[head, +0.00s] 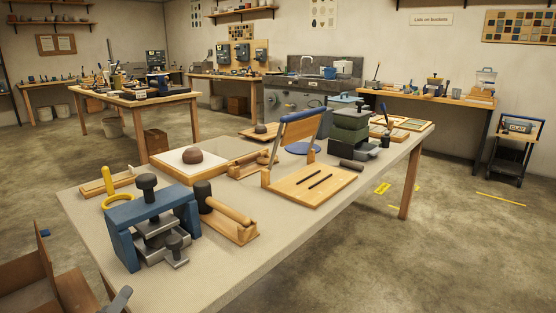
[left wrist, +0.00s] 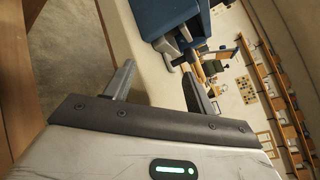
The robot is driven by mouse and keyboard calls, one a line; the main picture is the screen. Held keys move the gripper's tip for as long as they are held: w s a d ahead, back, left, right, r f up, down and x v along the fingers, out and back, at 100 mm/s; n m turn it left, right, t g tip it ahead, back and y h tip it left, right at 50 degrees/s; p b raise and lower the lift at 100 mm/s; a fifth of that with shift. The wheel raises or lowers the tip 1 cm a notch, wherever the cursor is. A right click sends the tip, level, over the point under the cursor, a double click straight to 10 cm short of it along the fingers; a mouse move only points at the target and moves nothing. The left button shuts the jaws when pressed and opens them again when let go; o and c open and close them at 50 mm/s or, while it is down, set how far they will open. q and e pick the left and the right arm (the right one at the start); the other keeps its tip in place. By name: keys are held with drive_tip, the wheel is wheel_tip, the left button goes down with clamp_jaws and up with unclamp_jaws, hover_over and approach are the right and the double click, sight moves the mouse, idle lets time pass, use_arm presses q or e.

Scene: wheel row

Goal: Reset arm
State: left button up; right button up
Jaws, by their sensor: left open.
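My left gripper (head: 118,300) shows only as a dark grey fingertip at the bottom left of the head view, by the table's near left edge. In the left wrist view the left gripper (left wrist: 160,80) has its two dark fingers spread wide apart, with nothing between them. The blue press (head: 123,220) stands on the table beyond the gripper, apart from it. It also shows beyond the fingers in the left wrist view (left wrist: 160,18). My right gripper is not in view.
The long worktable (head: 300,235) bears a wooden rolling pin (head: 227,209), a slotted wooden board (head: 312,187), a brown clay lump (head: 192,156) and a green machine (head: 350,125). A brown wooden piece (head: 35,268) stands at the lower left. The floor right of the table is open.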

use_arm(q)
drive_tip(key=s+d+f+n+g+h, duration=0.1)
drive_tip(key=s+d+f+n+g, duration=0.5)
drive_tip(key=s+n, duration=0.5)
drive_tip(key=s+d+f+n+g+h, duration=0.1)
drive_tip(key=s+d+f+n+g, duration=0.3)
drive_tip(key=s+d+n+g, duration=0.7)
drive_tip(key=w+d+r+n+t+h+p, duration=0.1)
drive_tip(key=w+r+n+t+h+p, duration=0.1)
drive_tip(key=w+t+p, duration=0.5)
drive_tip(key=w+r+t, duration=0.1)
drive_tip(key=t, duration=0.3)
drive_tip(key=shift+w+d+r+h+p, duration=0.2)
drive_tip(key=shift+w+h+p, duration=0.1)
drive_tip(key=shift+h, duration=0.1)
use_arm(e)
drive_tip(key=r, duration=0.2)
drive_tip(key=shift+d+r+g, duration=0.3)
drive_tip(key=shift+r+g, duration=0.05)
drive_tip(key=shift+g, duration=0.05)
